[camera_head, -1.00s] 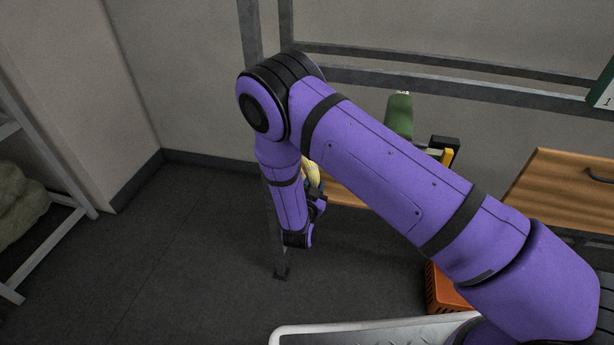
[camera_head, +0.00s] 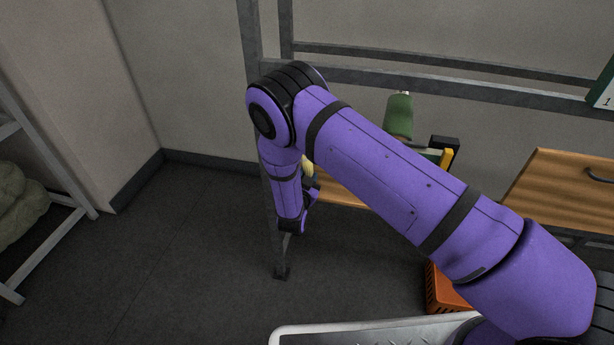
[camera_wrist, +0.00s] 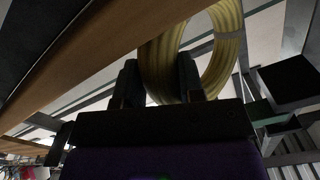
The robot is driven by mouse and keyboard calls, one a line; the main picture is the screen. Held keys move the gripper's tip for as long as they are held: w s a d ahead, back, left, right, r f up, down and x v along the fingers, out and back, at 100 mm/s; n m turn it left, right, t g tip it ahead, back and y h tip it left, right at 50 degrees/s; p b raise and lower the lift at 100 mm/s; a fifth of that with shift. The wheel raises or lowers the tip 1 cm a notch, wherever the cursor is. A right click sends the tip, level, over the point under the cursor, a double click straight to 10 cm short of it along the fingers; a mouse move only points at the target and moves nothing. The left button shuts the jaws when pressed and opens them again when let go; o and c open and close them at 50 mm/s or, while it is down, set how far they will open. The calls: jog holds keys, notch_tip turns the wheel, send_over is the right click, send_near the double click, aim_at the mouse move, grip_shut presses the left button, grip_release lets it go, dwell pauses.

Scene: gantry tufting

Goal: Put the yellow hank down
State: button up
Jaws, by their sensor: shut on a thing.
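The yellow hank (camera_wrist: 224,62) is a ring of yellow strands in the wrist view. My gripper (camera_wrist: 160,82) is shut on its lower left part, with a dark finger on each side. The hank's top is cut off by the frame edge. In the head view only a small pale yellow piece of the hank (camera_head: 308,168) shows behind my arm. The rest of it and the fingers are hidden there. A wooden surface (camera_wrist: 90,70) runs close along the left of the hank in the wrist view; I cannot tell whether they touch.
A wooden board (camera_head: 345,190) lies behind my arm, with a green cone (camera_head: 399,116) and a black-and-yellow part (camera_head: 445,152) near it. Grey gantry rails (camera_head: 450,87) cross the back. An orange crate (camera_head: 444,290) stands on the floor.

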jog(key=o, duration=0.9)
jog(key=shift+f, duration=0.1)
jog(key=shift+o, duration=0.2)
